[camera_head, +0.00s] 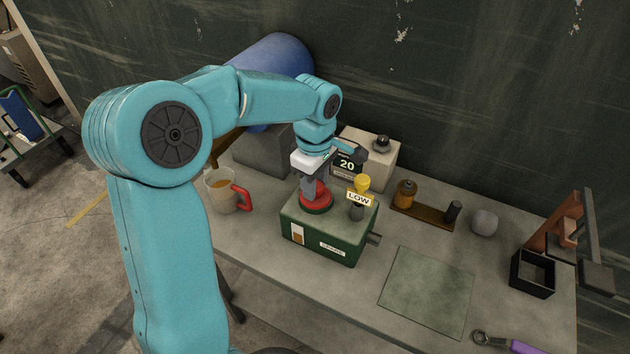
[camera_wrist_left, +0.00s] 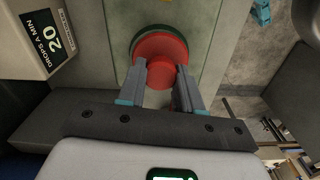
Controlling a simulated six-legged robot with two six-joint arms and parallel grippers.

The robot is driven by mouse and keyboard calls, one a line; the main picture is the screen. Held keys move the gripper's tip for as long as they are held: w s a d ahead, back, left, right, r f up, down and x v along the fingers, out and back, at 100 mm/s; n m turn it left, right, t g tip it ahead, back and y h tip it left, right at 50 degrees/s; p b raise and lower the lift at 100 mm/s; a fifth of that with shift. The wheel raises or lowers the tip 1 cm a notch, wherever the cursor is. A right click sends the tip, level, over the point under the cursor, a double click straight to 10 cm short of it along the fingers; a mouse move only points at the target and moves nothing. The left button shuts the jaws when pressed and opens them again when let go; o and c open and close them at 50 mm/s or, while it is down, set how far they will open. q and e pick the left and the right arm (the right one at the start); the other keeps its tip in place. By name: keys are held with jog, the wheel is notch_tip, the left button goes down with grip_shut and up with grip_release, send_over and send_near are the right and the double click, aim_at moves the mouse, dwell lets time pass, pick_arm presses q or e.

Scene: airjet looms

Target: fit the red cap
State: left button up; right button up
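The red cap (camera_head: 316,202) is a round disc with a raised knob, on top of the green oil box (camera_head: 325,239). A dark green ring shows around its base; I cannot tell how firmly it sits there. My left gripper (camera_head: 317,187) points down at the cap from above. In the left wrist view the two grey fingers (camera_wrist_left: 160,70) lie on either side of the red knob (camera_wrist_left: 160,73) and appear to press on it. The cap's wide flange (camera_wrist_left: 158,45) shows beyond the fingertips. My right gripper is in neither view.
A yellow-topped piece with a LOW tag (camera_head: 359,198) stands on the box's right side. A jug with a red handle (camera_head: 222,190) stands left of the box. A grey box reading 20 (camera_head: 370,158) is behind. A green mat (camera_head: 427,290) lies bare at right.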

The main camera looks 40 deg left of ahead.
pick_arm(q)
jog(key=o, duration=0.5)
jog(key=shift+r, duration=0.1)
notch_tip(320, 180, up, 16)
jog(key=shift+r+p, duration=0.1)
jog(key=shift+p, duration=0.35)
jog(key=shift+s, duration=0.15)
